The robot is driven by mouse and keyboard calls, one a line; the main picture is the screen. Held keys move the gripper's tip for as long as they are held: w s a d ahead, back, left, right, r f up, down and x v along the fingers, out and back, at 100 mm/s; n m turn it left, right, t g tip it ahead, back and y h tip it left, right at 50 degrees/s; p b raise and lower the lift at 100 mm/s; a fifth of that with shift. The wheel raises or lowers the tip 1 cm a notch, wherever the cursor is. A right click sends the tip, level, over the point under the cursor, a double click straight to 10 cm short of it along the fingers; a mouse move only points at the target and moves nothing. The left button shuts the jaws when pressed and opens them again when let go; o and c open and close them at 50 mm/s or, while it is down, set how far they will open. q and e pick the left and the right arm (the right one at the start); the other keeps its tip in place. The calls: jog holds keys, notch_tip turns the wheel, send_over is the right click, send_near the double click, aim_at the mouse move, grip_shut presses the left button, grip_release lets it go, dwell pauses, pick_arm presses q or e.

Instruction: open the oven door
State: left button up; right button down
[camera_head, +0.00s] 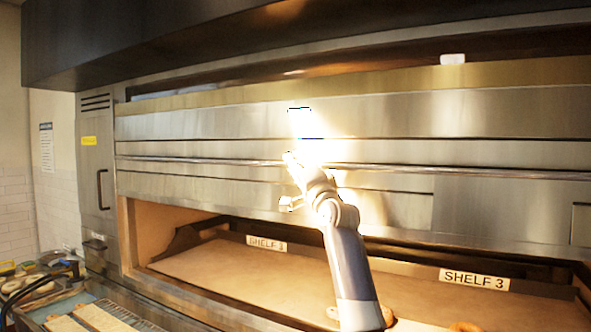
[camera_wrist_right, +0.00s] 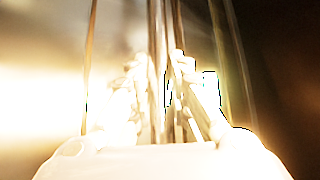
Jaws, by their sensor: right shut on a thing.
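The oven (camera_head: 380,115) is a wide steel unit with a long horizontal handle bar (camera_head: 430,170) across its front. My right gripper (camera_head: 291,160) is at this bar, left of the middle, in strong glare. In the right wrist view the gripper (camera_wrist_right: 168,95) is shut on the handle bar (camera_wrist_right: 157,40), which runs upward between its fingers. Glare hides the exact contact. Below the bar, the oven opening is uncovered and shows its tan inner deck (camera_head: 215,265). My left gripper is not in view.
Labels reading SHELF 3 (camera_head: 474,279) stand inside the opening, with bagel-like items (camera_head: 465,327) near the front. A dark hood (camera_head: 150,45) overhangs the oven. At lower left is a cluttered counter (camera_head: 75,300). A tall side panel with a vertical handle (camera_head: 101,190) stands left.

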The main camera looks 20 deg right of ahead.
jog(key=c, duration=1.8)
grip_release()
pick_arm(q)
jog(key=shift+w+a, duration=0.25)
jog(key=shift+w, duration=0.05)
pick_arm(e)
jog(key=shift+s+a, duration=0.1)
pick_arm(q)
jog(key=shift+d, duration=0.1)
pick_arm(e)
jog(key=shift+s+f, duration=0.35)
jog(key=shift+s, duration=0.15)
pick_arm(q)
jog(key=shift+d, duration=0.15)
pick_arm(e)
jog(key=v, duration=1.1)
jog(key=shift+r, duration=0.15)
